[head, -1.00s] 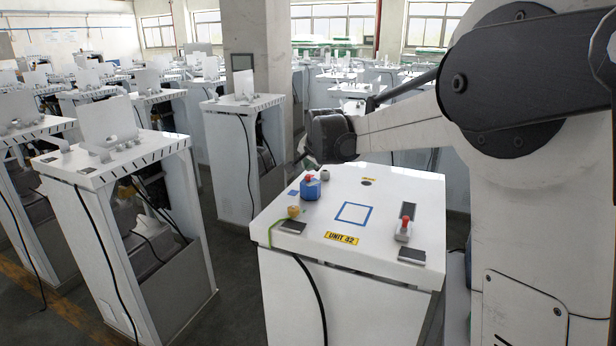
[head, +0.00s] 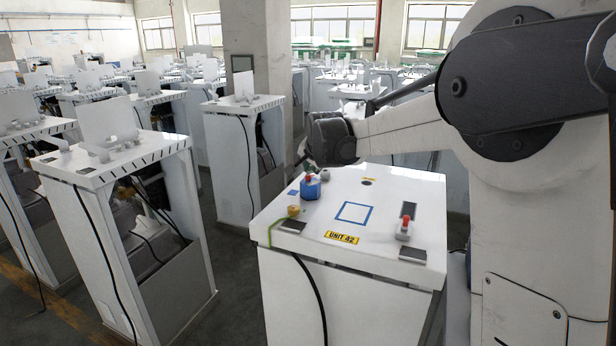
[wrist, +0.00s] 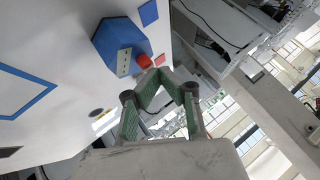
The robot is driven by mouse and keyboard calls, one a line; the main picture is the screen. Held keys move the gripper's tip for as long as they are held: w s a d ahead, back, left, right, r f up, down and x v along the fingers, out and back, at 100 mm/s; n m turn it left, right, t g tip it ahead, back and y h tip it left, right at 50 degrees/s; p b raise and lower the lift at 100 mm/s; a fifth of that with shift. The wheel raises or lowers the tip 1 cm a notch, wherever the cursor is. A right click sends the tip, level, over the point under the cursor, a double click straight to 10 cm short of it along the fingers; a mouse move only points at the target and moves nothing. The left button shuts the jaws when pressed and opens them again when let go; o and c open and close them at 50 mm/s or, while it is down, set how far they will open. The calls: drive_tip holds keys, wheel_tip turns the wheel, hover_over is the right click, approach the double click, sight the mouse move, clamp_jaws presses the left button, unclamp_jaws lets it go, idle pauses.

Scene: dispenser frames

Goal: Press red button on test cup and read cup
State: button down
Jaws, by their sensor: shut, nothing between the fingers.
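The test cup is a blue hexagonal block (head: 311,190) with a red button (head: 309,178) on top, standing on the white unit top at its far left. In the wrist view the blue cup (wrist: 112,42) shows a small pale panel with dark marks (wrist: 124,62), too small to read, and the red button (wrist: 144,61) beside it. My gripper (wrist: 162,72) is shut and empty, its green-padded fingers meeting close to the red button. Whether the tips touch the button cannot be told. In the head view my dark gripper (head: 302,161) is just above and behind the cup.
The white unit top (head: 385,185) also holds a yellow knob (head: 293,211), a grey knob (head: 326,174), a red-topped switch (head: 405,222), a "UNIT 42" label (head: 342,237) and a blue square outline (head: 355,204). The middle is clear. Other white cabinets (head: 110,165) stand left and behind.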

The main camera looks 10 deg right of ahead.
sight(309, 176)
drive_tip(key=shift+f+b, duration=0.35)
drive_tip(key=shift+f, duration=0.15)
idle(0.4)
drive_tip(key=shift+r, duration=0.1)
idle(0.3)
drive_tip(key=shift+r+p, duration=0.5)
drive_tip(key=shift+r, duration=0.45)
drive_tip(key=shift+r+p, duration=1.3)
drive_tip(key=shift+r, duration=1.25)
drive_tip(key=shift+f, duration=0.1)
